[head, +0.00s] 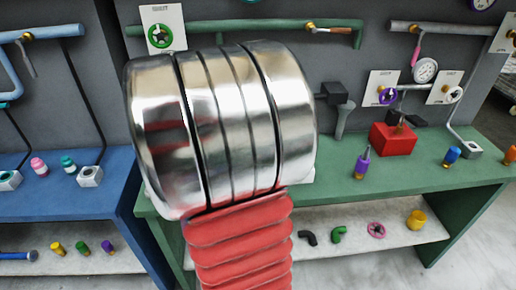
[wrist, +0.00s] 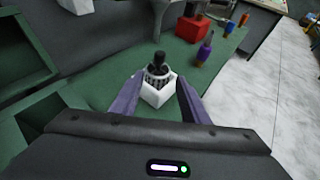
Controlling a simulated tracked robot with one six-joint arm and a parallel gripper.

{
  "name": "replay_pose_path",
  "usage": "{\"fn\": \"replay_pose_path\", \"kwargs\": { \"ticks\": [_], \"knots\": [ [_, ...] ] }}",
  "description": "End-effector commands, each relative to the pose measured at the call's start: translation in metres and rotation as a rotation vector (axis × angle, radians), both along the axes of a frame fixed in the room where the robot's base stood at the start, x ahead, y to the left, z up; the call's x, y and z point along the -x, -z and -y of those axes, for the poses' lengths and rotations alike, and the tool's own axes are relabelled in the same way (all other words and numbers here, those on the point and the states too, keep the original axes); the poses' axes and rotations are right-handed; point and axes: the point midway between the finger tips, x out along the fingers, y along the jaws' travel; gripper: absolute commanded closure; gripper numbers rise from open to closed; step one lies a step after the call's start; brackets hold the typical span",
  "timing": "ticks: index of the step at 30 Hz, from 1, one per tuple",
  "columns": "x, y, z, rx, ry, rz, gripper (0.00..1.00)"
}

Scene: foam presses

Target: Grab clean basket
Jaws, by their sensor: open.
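In the wrist view a small grey slotted basket (wrist: 156,77) sits upright in a white block (wrist: 157,97) on the green bench. A black knob or stem rises from its top. I cannot tell from its surface whether it is clean. My gripper (wrist: 158,80) is open, its two purple fingers on either side of the basket and block. Gaps show between fingers and block, and nothing appears held. In the head view my arm's silver and red parts hide the basket and gripper.
A red box (head: 392,138) and a purple bottle (head: 362,163) stand to the right on the green bench (head: 430,178). A white lower shelf (head: 350,257) holds small fittings. A blue bench (head: 60,200) stands at left. A green pipe (head: 270,27) runs along the wall.

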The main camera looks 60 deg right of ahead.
Motion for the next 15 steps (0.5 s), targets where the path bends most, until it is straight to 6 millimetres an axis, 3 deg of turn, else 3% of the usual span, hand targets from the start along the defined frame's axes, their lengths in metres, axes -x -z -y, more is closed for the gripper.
{"fn": "replay_pose_path", "kwargs": {
  "ticks": [15],
  "knots": [
    [0.0039,0.0029,0.0088,0.001,-0.004,-0.016,0.59]
  ]
}}
